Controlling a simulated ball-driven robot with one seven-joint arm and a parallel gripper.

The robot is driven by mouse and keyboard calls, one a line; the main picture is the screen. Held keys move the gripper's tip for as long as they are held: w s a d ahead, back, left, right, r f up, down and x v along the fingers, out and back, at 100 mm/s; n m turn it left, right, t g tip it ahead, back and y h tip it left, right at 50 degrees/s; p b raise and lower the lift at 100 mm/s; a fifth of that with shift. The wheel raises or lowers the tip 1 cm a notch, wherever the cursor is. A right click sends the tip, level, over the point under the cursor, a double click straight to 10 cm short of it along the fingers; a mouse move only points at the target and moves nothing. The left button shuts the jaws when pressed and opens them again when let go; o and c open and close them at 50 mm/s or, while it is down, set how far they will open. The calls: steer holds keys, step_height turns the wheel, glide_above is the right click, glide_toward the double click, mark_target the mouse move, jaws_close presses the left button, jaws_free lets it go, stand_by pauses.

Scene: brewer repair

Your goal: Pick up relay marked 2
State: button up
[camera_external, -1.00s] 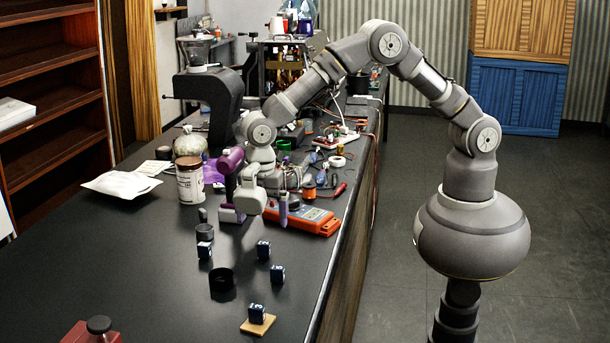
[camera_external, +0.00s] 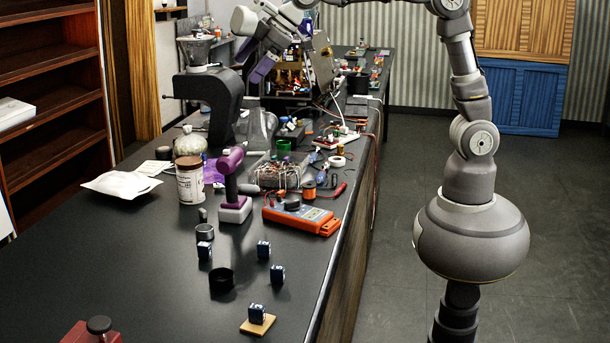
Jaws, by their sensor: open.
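Several small dark blue relay blocks with pale marks stand on the black bench in the external view. One relay (camera_external: 204,250) is at the left beside a dark cup, and another relay (camera_external: 263,249) is right of it. A third relay (camera_external: 277,274) is nearer the bench edge. A relay (camera_external: 257,312) sits on a small tan pad (camera_external: 262,326) at the front. The marks are too small to read, so I cannot tell which is 2. My gripper (camera_external: 284,52) is open, raised high over the far part of the bench, well away from the relays.
A black round cup (camera_external: 222,279) stands among the relays, and a dark cylinder (camera_external: 205,233) stands behind the left one. An orange meter (camera_external: 301,219), a purple-handled tool (camera_external: 231,180) and a jar (camera_external: 190,180) stand farther back. A red box (camera_external: 91,335) is at front left.

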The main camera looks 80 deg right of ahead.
steer(key=s+d+r+m+t+b, duration=0.2)
steer(key=s+d+r+m+t, duration=0.1)
steer(key=s+d+r, duration=0.3)
steer(key=s+d+r+m+t+h+b, duration=0.1)
steer(key=s+d+r+m+t+b, duration=0.2)
steer(key=r, duration=0.8)
steer(key=s+d+m+t, duration=0.1)
steer(key=s+d, duration=0.1)
steer(key=s, duration=0.1)
steer(key=shift+s+d+r+m+h, duration=0.15)
steer(key=shift+d+r+m+h, duration=0.15)
steer(key=shift+d+m, duration=0.1)
steer(key=shift+s+d+r+m+t+b, duration=0.2)
steer(key=shift+s+d+r+m+b, duration=0.1)
steer(key=shift+s+r, duration=0.3)
steer(key=shift+s+d+r+m+t+b, duration=0.15)
steer(key=shift+s+d+r+m+t, duration=0.1)
steer(key=shift+s+r, duration=0.3)
steer(key=c, duration=0.9)
